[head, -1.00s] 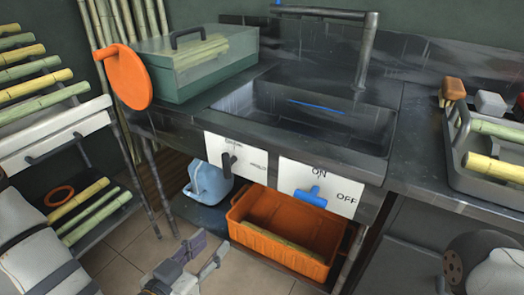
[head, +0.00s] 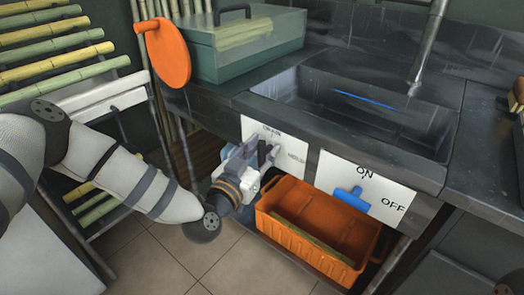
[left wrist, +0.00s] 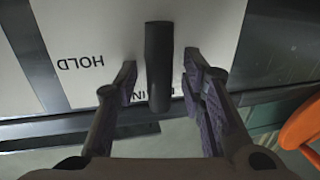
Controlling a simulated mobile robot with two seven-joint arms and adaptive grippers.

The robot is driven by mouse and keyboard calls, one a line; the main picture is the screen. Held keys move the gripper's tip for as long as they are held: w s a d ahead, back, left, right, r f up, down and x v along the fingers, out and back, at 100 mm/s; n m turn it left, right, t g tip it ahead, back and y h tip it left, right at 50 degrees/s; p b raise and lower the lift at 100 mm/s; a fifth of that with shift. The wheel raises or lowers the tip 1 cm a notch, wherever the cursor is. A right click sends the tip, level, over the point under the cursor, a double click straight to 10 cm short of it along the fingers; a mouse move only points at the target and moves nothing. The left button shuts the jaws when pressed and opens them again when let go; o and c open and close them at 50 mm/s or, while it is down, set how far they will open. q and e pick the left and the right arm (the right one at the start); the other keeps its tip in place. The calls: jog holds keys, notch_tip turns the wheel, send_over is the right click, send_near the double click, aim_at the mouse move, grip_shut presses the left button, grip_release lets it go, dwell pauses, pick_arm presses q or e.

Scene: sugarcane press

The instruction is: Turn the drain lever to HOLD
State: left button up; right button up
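The dark drain lever (left wrist: 159,62) sits on a white plate marked DRAIN and HOLD, on the sink front. The plate (head: 294,139) shows in the head view, partly covered by my left gripper (head: 262,158). In the left wrist view the lever lies between the two spread fingers of my left gripper (left wrist: 160,68), with a gap on each side. It points along the DRAIN lettering, not at the HOLD word (left wrist: 80,57), which reads upside down. The left gripper is open. My right gripper is not in view.
A blue lever (head: 352,197) on an ON/OFF plate is to the right. An orange crate (head: 300,233) stands below. The sink (head: 345,104) is above, with a green box (head: 240,45) at its left. An orange round paddle (head: 168,55) hangs at the left.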

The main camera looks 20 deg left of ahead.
pick_arm(q)
grip_shut()
